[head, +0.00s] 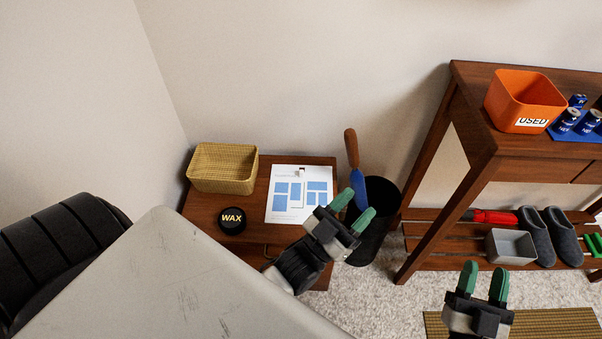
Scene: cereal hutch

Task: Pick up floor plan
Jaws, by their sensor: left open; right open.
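The floor plan (285,191) is a white sheet with blue blocks. It lies flat on a small brown wooden table (205,207) in the middle of the head view. My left gripper (356,206), with green fingertips, is open and empty by the sheet's lower right corner. It is in front of the table's right edge, and its height above the table is hard to tell. My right gripper (483,283) is open and empty at the lower right, in front of the rack and away from the sheet.
A woven basket (223,168) and a black WAX tin (232,220) stand left of the sheet. A dark bin (382,205) with a blue-bladed trowel (353,152) is beside the table. A wooden rack (480,160) on the right holds an orange USED bin (520,98) and slippers.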

